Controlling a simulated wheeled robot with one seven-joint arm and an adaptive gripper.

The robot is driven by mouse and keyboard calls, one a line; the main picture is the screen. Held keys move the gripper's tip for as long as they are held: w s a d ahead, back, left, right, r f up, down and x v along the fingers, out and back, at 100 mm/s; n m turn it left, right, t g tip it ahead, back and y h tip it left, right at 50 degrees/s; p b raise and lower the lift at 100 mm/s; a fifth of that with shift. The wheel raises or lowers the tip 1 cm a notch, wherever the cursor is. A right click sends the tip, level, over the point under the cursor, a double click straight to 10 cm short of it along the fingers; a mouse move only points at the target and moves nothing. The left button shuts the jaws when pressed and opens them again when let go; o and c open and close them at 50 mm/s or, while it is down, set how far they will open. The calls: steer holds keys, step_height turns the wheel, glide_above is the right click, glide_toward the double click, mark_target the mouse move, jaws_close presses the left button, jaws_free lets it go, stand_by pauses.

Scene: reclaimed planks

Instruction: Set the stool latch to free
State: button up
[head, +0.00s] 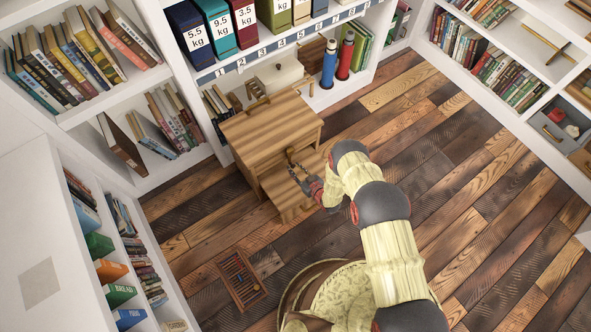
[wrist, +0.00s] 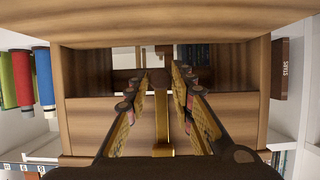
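The stool (head: 268,138) is a striped wooden step stool with an upper box and a low front step. It stands on the plank floor at the end of my arm. In the wrist view its wooden front (wrist: 85,118) fills most of the picture. A brown latch lever (wrist: 162,98) with a brass lower end stands upright between my fingers. My gripper (wrist: 163,72) is open around the lever; I cannot tell whether a finger touches it. In the head view my gripper (head: 296,170) is above the step, hiding most of the latch. I cannot read any latch markings.
A wooden rack with rods (head: 240,279) lies on the floor, and a round patterned piece (head: 340,290) is beside my arm. White bookshelves line the left, back and right. A blue bottle (head: 329,64) and a red bottle (head: 346,56) stand behind the stool. Floor to the right is clear.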

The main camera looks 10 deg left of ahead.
jaws_close()
stand_by(0.3)
steer(key=shift+s, duration=0.15)
